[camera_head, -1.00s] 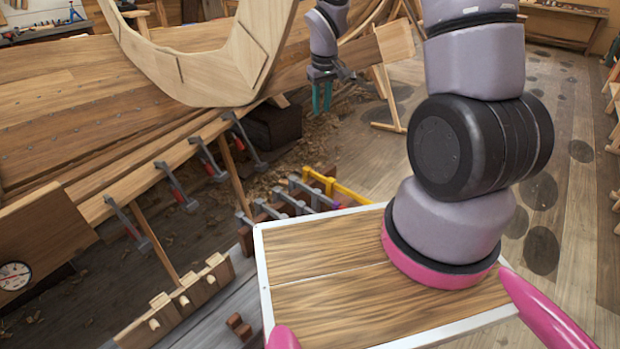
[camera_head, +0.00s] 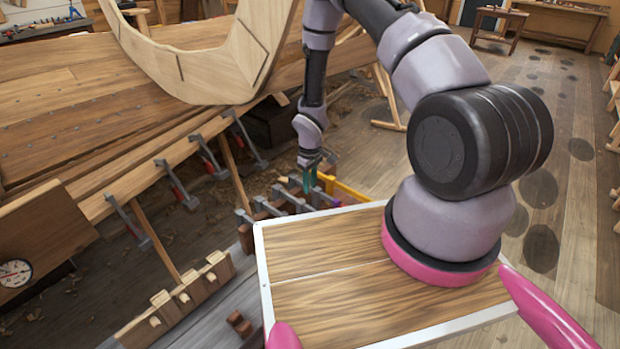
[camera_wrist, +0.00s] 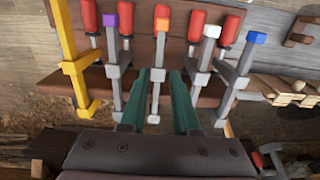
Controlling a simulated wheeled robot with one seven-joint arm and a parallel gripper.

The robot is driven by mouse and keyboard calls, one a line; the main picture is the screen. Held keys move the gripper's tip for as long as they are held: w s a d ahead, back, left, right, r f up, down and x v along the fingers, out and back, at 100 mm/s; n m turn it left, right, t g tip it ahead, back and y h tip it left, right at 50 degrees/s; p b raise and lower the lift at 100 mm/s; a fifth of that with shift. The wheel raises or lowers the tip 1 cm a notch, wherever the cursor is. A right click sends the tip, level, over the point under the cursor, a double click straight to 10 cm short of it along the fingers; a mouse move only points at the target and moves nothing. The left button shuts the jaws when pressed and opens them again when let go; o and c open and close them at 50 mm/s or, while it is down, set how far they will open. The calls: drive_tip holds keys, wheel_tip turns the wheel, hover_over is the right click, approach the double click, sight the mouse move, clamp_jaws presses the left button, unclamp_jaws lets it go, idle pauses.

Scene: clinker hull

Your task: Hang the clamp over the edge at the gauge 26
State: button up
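Several clamps stand side by side in a dark wooden rack (camera_wrist: 180,90). In the wrist view they include a yellow clamp (camera_wrist: 70,62), a purple-tipped clamp (camera_wrist: 112,60), an orange-tipped clamp (camera_wrist: 158,62), a white-tipped clamp (camera_wrist: 205,60) and a blue-tipped clamp (camera_wrist: 238,75). My gripper (camera_wrist: 168,75) has its teal fingers apart, with the orange-tipped clamp between them, nearer the left finger. I cannot tell whether they touch. In the head view my gripper (camera_head: 309,182) is low over the rack. A round dial gauge (camera_head: 15,272) is on the plank at far left; its reading is too small to tell.
Several grey clamps with red handles, such as one clamp (camera_head: 176,186), hang along the hull plank's edge (camera_head: 150,168). A wooden block rack with pegs (camera_head: 178,300) stands below. A white-rimmed wooden top (camera_head: 330,285) lies in front. A curved frame (camera_head: 215,60) rises over the hull.

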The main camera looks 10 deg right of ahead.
sight(308, 207)
drive_tip(key=shift+f, duration=5.15)
drive_tip(key=shift+c, duration=0.4)
drive_tip(key=shift+w+a, duration=0.55)
drive_tip(key=shift+w, duration=0.25)
drive_tip(key=shift+s, duration=0.1)
drive_tip(key=shift+s+d, duration=0.35)
drive_tip(key=shift+s, duration=0.05)
drive_tip(key=shift+o, duration=1.2)
